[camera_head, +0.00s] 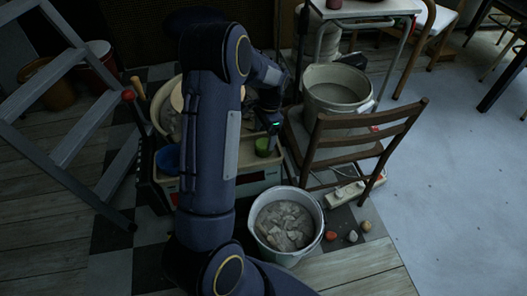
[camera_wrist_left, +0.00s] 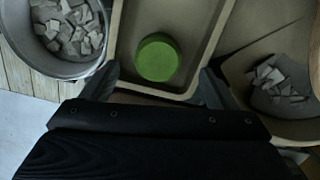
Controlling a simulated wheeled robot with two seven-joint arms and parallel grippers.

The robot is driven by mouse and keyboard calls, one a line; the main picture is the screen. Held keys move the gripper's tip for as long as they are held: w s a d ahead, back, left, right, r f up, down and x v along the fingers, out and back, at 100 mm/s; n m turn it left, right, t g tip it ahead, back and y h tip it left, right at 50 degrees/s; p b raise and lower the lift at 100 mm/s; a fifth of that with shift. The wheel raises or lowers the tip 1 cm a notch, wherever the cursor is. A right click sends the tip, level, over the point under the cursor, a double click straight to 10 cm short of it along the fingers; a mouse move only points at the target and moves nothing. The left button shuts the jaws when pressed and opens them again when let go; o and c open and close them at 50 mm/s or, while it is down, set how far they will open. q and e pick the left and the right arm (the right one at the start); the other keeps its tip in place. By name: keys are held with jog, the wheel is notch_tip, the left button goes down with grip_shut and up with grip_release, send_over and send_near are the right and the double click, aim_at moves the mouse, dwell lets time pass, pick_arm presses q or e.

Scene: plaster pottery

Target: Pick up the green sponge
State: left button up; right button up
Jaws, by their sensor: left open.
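The green sponge (camera_head: 265,146) is a small round block. In the wrist view the sponge (camera_wrist_left: 158,58) lies in a shallow beige tray (camera_wrist_left: 124,45), near its close end. My left gripper (camera_wrist_left: 160,92) is open, with one dark finger on each side of the picture's middle and the sponge just beyond them. In the head view my left gripper (camera_head: 271,128) hangs over the tray area next to the sponge, and my arm hides much of the tray. Nothing is between the fingers. My right gripper is not in view.
A bucket of plaster pieces (camera_head: 285,226) stands in front of the tray. A wooden chair (camera_head: 352,145) and a large grey bucket (camera_head: 335,92) are to the right. A ladder (camera_head: 62,105) stands left. A basin (camera_wrist_left: 283,90) with fragments flanks the tray. Open floor lies far right.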

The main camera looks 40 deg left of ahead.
aim_at(263, 143)
pick_arm(q)
jog(key=f+b, duration=0.1)
jog(key=f, duration=0.1)
jog(key=f+b, duration=0.1)
jog(key=f, duration=0.2)
jog(key=shift+s+f+b, duration=0.25)
jog(key=shift+f+b, duration=0.05)
jog(key=shift+b, duration=0.1)
jog(key=c, duration=1.1)
jog(key=shift+o, duration=0.2)
jog(key=shift+r, duration=0.2)
jog(key=shift+r, duration=0.25)
jog(key=r, duration=0.1)
jog(key=r+p, duration=0.2)
jog(key=shift+s+d+r, duration=0.2)
jog(key=shift+d+r, duration=0.05)
jog(key=s+d+r+p, duration=0.5)
jog(key=s+d+r, duration=0.3)
jog(key=d, duration=0.2)
jog(key=shift+s+d+r, duration=0.2)
jog(key=shift+r, duration=0.2)
